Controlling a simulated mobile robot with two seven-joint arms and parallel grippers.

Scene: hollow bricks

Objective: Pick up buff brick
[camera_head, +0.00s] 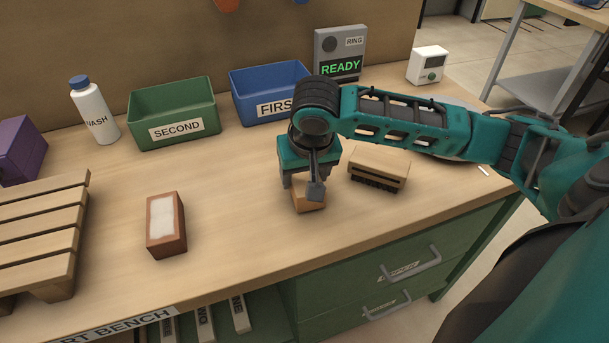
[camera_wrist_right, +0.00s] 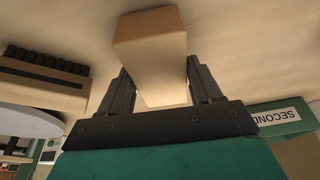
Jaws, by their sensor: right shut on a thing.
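The buff brick (camera_head: 309,199) is under my right gripper (camera_head: 307,188) in the head view, near the middle of the bench. In the right wrist view the buff brick (camera_wrist_right: 150,62) sits between the two dark fingers of my right gripper (camera_wrist_right: 160,85), which is shut on it. The gripper and wrist hide most of the brick in the head view, and I cannot tell whether it touches the bench. My left gripper is not in view.
A red-brown brick with a pale top (camera_head: 165,224) lies to the left, beside a wooden pallet (camera_head: 40,235). A wooden brush (camera_head: 379,167) lies close to the right. Behind are a green SECOND bin (camera_head: 174,111), a blue bin (camera_head: 262,90), a WASH bottle (camera_head: 94,108) and a READY box (camera_head: 340,52).

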